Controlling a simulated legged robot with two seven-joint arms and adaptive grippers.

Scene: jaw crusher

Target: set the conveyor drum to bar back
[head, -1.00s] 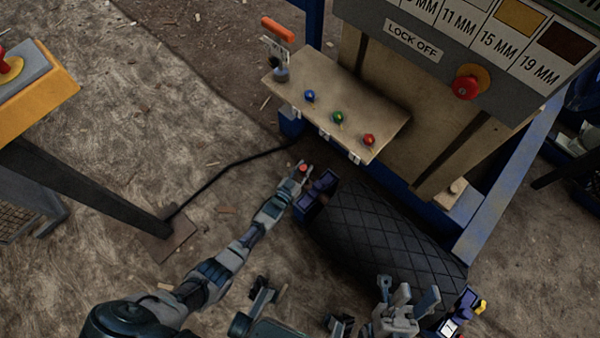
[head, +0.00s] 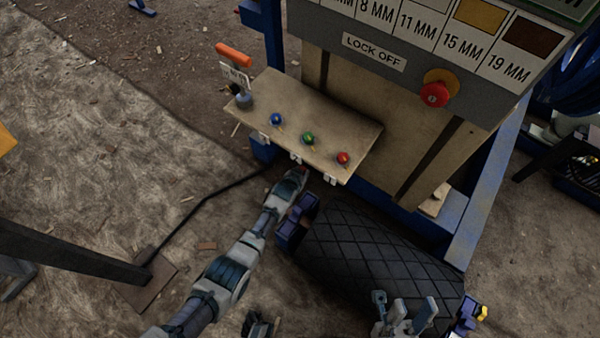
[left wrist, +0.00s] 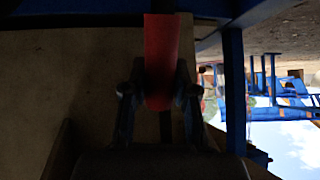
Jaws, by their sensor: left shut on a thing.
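The conveyor drum (head: 375,250) is a black roller with a diamond tread, lying below the control shelf in the head view. A dark blue bracket (head: 296,222) sits at its left end and another at its right end. My left gripper (head: 296,178) is just above the left bracket, under the shelf's front edge. In the left wrist view, its two fingers (left wrist: 160,92) are shut on a red handle (left wrist: 161,50). What the handle joins is hidden. My right gripper (head: 403,312) is in front of the drum, with fingers apart and nothing seen between them.
The shelf (head: 325,115) carries blue (head: 277,119), green (head: 308,138) and red (head: 343,158) knobs, with an orange-handled lever (head: 234,55) at its left. A red stop button (head: 435,94) is above. A dark post (head: 70,255) and cable (head: 205,197) lie left.

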